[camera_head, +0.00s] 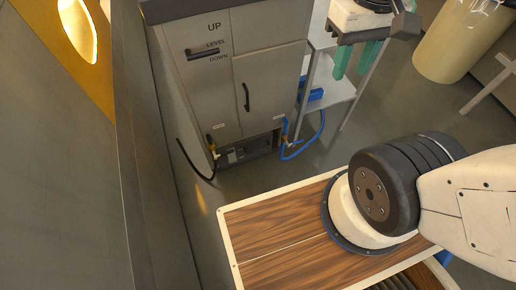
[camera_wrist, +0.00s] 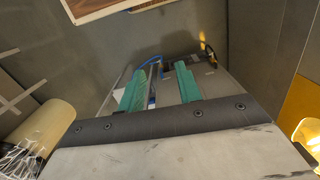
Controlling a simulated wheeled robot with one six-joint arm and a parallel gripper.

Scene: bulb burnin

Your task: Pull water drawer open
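A grey cabinet (camera_head: 226,50) stands at the upper middle of the head view. Small labels are too small to read, so I cannot tell which part is the water drawer; no drawer is seen pulled out. My gripper (camera_head: 357,58) is to the right of the cabinet, away from the handle. Its two green fingers are apart with nothing held between them, and it also shows in the wrist view (camera_wrist: 160,86).
A metal shelf cart (camera_head: 332,92) stands right of the cabinet, behind my gripper. A blue hose (camera_head: 308,147) and a black hose (camera_head: 192,166) run low by the cabinet. A pale cylinder (camera_head: 460,42) stands at upper right. A grey wall (camera_head: 65,160) borders the left.

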